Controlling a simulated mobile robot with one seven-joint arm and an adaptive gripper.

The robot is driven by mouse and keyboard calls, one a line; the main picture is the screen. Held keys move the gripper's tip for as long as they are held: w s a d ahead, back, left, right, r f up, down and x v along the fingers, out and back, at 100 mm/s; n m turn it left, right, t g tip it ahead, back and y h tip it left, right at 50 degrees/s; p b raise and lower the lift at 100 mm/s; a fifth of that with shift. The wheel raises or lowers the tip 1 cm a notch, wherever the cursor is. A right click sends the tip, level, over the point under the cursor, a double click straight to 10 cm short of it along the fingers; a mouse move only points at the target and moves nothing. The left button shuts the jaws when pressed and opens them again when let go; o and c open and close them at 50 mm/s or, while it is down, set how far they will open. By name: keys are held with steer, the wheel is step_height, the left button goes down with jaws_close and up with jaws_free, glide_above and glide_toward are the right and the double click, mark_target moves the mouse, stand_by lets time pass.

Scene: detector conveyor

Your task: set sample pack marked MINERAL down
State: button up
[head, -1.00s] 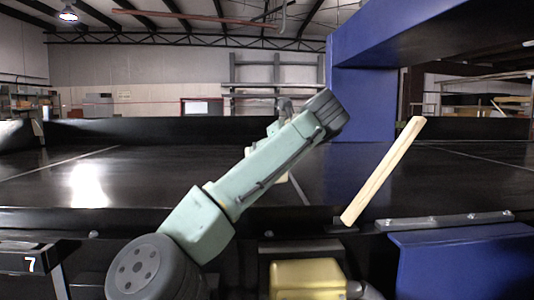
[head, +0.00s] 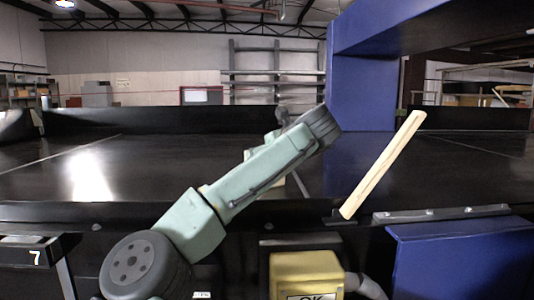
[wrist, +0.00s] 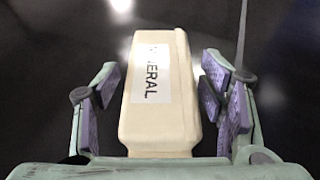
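The cream sample pack (wrist: 160,115) has a white label reading MINERAL, its first letters partly washed out. In the wrist view it lies between the two purple-padded fingers of my gripper (wrist: 160,82). A dark gap shows between the pack and the pads on both sides, so the gripper is open around it. The pack appears to rest on the black conveyor belt (head: 70,185). In the head view my arm hides most of the gripper and the pack; only a small cream part (head: 281,180) shows beside the arm.
A blue arch (head: 360,95) spans the belt at the right. A pale wooden bar (head: 383,165) slants up at the belt's near edge, right of my arm. A yellow box marked OK (head: 306,272) sits below the edge. The belt at left is clear.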

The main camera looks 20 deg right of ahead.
steer(key=shift+o, duration=0.9)
steer(key=b+v, duration=0.4)
steer(key=v, duration=0.8)
steer(key=shift+r, duration=0.1)
